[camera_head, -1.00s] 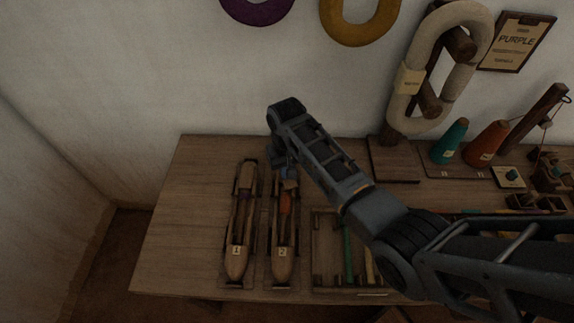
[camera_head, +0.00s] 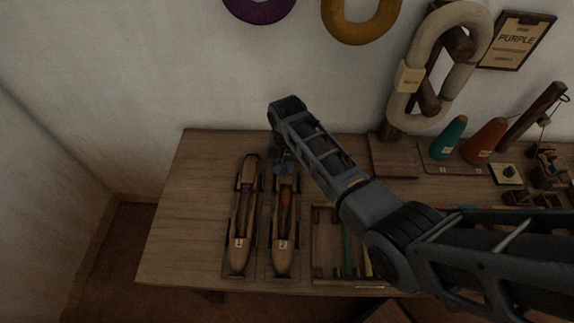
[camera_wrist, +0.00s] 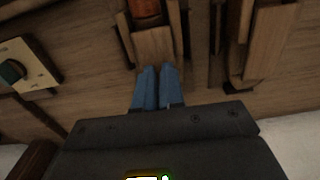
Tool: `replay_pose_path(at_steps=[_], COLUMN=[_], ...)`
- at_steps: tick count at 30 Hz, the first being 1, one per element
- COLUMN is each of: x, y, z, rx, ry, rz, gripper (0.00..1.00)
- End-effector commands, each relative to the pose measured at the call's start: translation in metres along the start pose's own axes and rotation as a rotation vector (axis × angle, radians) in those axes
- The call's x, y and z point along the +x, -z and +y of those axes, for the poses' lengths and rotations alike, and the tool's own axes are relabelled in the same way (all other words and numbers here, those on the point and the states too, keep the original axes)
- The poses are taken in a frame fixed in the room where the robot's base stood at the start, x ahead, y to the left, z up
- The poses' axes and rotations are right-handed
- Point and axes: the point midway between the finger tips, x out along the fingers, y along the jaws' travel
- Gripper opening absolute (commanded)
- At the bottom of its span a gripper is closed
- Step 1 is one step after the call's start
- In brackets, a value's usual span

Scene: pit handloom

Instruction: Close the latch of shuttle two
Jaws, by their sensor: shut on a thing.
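Shuttle two (camera_head: 283,258) is a wooden boat shape marked 2, lying lengthwise on the table with an orange bobbin (camera_head: 285,200) inside. In the wrist view its far wooden end (camera_wrist: 153,46) and the orange bobbin (camera_wrist: 145,11) show at the top. My gripper (camera_head: 286,167) is at the far end of this shuttle. Its blue fingers (camera_wrist: 157,72) are close together, tips at the wooden end. They are shut on a small part there, taken as the latch of shuttle two, which the fingers mostly hide. I cannot tell the latch's angle.
Shuttle one (camera_head: 239,250), marked 1, lies close on the left. A shallow wooden tray (camera_head: 318,275) with a green tool is on the right. Teal (camera_head: 448,138) and orange (camera_head: 486,141) cones stand at the back right. The table's left part is clear.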

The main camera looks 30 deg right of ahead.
Motion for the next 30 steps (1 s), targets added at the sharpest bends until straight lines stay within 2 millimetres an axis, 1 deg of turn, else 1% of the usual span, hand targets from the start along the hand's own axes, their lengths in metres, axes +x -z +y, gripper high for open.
replay_pose_path(at_steps=[5, 6, 9, 17, 20, 27, 30], x=[0.000, 0.000, 0.000, -0.003, -0.012, -0.051, -0.064], y=[0.000, 0.000, 0.000, 0.000, 0.001, 0.001, 0.001], z=[0.000, 0.000, 0.000, 0.000, -0.001, -0.001, -0.001], rx=[0.000, -0.001, -0.001, -0.001, -0.001, -0.002, -0.001], ry=[0.001, 0.001, 0.001, 0.001, 0.002, 0.002, 0.002], rz=[0.001, 0.001, 0.000, 0.001, 0.002, 0.003, 0.002], gripper=[0.00, 0.12, 0.20, 0.20, 0.20, 0.20, 0.20])
